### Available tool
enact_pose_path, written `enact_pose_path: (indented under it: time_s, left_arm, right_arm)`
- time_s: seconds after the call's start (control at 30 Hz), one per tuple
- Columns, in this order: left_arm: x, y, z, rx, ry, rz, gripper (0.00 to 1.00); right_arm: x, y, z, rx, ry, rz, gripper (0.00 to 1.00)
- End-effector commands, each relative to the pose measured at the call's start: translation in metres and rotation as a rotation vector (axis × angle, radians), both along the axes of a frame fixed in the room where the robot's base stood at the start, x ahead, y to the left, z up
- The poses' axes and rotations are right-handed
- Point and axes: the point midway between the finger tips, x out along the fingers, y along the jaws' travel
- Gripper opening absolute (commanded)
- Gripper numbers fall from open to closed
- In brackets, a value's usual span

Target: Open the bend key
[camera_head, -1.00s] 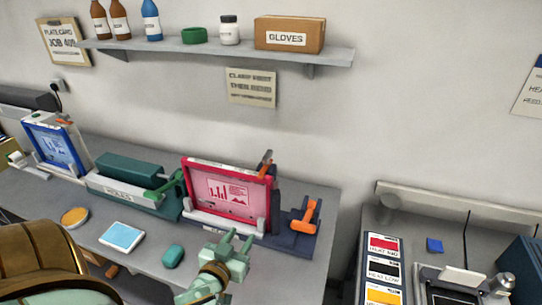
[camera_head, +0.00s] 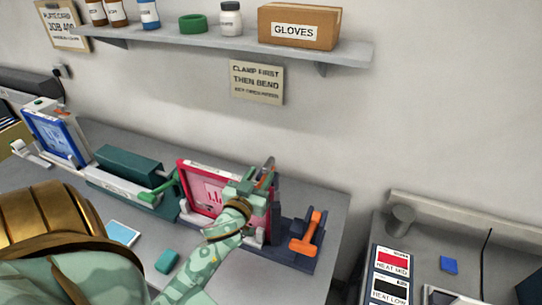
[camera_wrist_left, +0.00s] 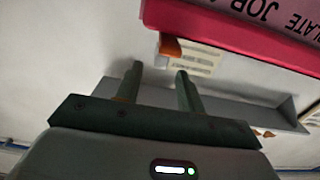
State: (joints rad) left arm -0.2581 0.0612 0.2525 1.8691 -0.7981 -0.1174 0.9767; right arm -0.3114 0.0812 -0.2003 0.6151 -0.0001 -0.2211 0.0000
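A red-framed plate (camera_head: 203,200) stands upright in a dark blue fixture (camera_head: 276,236) on the bench. No label shows which one is the bend key. My left gripper (camera_head: 251,180) is at the upper right of the red frame, close beside the upper lever, and hides part of the plate. In the left wrist view its fingers (camera_wrist_left: 158,75) are apart and empty, with an orange piece (camera_wrist_left: 171,48) beyond the tips.
A green unit (camera_head: 128,173) with a green handle stands left of the fixture, and a blue-framed plate (camera_head: 55,136) farther left. A teal block (camera_head: 166,261) and a light blue pad (camera_head: 122,233) lie in front. A shelf (camera_head: 200,40) and a clamp-first sign (camera_head: 257,82) are behind.

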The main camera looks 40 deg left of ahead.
Motion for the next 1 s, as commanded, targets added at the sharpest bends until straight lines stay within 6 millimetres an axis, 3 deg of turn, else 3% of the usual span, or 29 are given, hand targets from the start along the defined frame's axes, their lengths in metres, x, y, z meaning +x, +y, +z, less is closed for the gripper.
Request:
enact_pose_path:
  time_s: [0.1, 0.33, 0.77, 0.9, 1.0]
  left_arm:
    - [0.029, 0.009, 0.003, 0.002, -0.002, 0.0, 0.38]
    - [0.066, 0.021, 0.0, 0.0, 0.0, -0.001, 0.38]
    - [0.077, 0.024, -0.001, 0.0, 0.001, 0.0, 0.38]
    - [0.077, 0.024, -0.001, 0.0, 0.001, 0.0, 0.0]
    - [0.077, 0.024, -0.001, 0.0, 0.001, -0.001, 0.0]
  right_arm:
    - [0.004, -0.001, 0.005, -0.001, -0.007, 0.001, 0.0]
    - [0.014, 0.0, 0.006, 0.0, -0.022, 0.0, 0.0]
    - [0.013, 0.001, 0.006, 0.001, -0.02, -0.001, 0.0]
    - [0.012, 0.002, 0.006, 0.003, -0.018, -0.002, 0.0]
    - [0.011, 0.003, 0.006, 0.004, -0.018, -0.002, 0.0]
